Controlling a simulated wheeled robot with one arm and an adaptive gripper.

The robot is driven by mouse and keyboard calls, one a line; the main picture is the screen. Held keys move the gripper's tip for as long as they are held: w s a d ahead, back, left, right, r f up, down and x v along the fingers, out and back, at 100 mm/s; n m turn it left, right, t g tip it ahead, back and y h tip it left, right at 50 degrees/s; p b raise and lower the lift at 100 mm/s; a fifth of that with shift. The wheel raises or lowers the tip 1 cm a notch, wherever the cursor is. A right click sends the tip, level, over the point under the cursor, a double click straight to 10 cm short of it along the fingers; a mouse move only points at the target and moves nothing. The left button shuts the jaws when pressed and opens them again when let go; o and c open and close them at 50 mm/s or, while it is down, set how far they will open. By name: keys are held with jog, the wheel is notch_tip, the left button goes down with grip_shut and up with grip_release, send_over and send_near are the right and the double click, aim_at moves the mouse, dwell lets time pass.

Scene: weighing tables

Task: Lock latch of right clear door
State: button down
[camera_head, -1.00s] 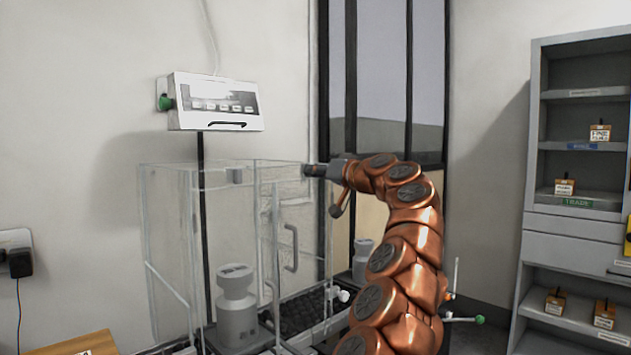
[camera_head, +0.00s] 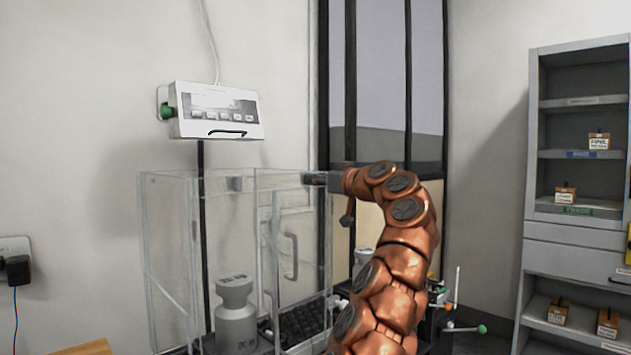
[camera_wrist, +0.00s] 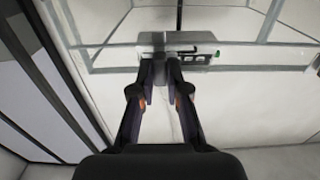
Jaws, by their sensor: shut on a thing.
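The clear case (camera_head: 165,255) stands below the wall display. Its right clear door (camera_head: 304,225) has a vertical handle (camera_head: 291,256) and looks about closed, though I cannot tell exactly. My gripper (camera_head: 311,178) is at the door's upper edge, at the case's top right corner. In the wrist view my gripper (camera_wrist: 160,78) has its two fingers near each other at the case's top frame, with a narrow gap. They are shut on a small part there, seemingly the latch, which is mostly hidden between the fingers. The latch's position is too small to read.
The white display (camera_head: 217,112) with a green knob hangs on the wall above the case. A grey weight (camera_head: 235,312) stands inside the case. A shelf unit (camera_head: 577,225) with small boxes is at the right. My arm covers the area right of the case.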

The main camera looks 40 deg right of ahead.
jog(key=c, duration=1.2)
grip_release()
jog(key=shift+o, duration=0.2)
jog(key=shift+s, duration=0.1)
jog(key=s, duration=1.1)
jog(key=shift+s, duration=0.4)
